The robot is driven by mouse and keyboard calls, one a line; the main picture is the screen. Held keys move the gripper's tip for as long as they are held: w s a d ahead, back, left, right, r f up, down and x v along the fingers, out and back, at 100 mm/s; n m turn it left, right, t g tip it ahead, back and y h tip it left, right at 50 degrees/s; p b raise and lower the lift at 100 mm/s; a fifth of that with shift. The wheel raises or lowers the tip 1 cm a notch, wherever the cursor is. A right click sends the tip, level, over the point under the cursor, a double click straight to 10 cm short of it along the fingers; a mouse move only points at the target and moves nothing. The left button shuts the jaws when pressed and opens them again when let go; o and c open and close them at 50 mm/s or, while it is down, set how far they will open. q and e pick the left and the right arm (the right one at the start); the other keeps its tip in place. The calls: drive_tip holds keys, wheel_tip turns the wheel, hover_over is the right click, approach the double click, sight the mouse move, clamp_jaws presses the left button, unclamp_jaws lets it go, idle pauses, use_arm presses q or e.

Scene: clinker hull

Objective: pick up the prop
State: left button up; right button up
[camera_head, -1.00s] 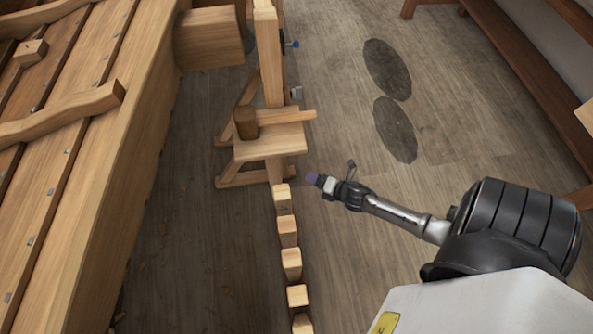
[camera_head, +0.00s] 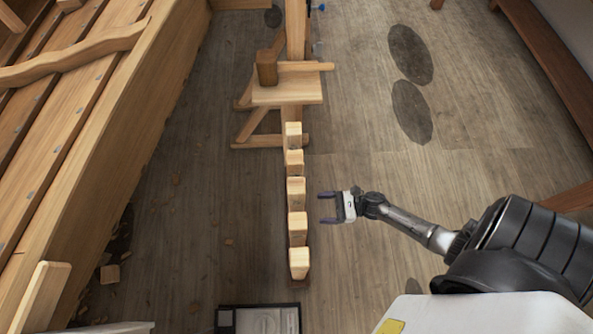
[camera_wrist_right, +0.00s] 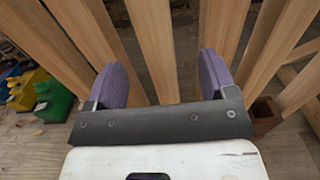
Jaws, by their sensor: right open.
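Several pale wooden props stand upright in a row down the middle of the head view, seen from above by their end faces; one is the prop (camera_head: 296,190) beside my right gripper. My right gripper (camera_head: 323,208) is open and empty just right of the row, fingers pointing left at it. In the right wrist view, the fingers (camera_wrist_right: 162,75) frame a wooden prop (camera_wrist_right: 153,45), with other props on both sides. It stands beyond or between the fingertips; I cannot tell which. Nothing shows gripped. My left gripper is out of view.
A wooden trestle (camera_head: 288,91) with a brown mallet-like block (camera_head: 266,67) stands beyond the row. The plank hull (camera_head: 110,110) fills the left. A dark-edged case (camera_head: 262,319) lies at the bottom. Green and yellow clamp-like objects (camera_wrist_right: 52,102) sit at the wrist view's left.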

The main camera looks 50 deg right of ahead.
drive_tip(key=b+x, duration=0.2)
drive_tip(key=x, duration=0.7)
drive_tip(key=shift+a, duration=0.4)
drive_tip(key=shift+s+r, duration=0.1)
drive_tip(key=shift+s, duration=0.05)
drive_tip(key=shift+c, duration=0.4)
drive_tip(key=c, duration=0.6)
clamp_jaws()
drive_tip(key=shift+r, duration=0.1)
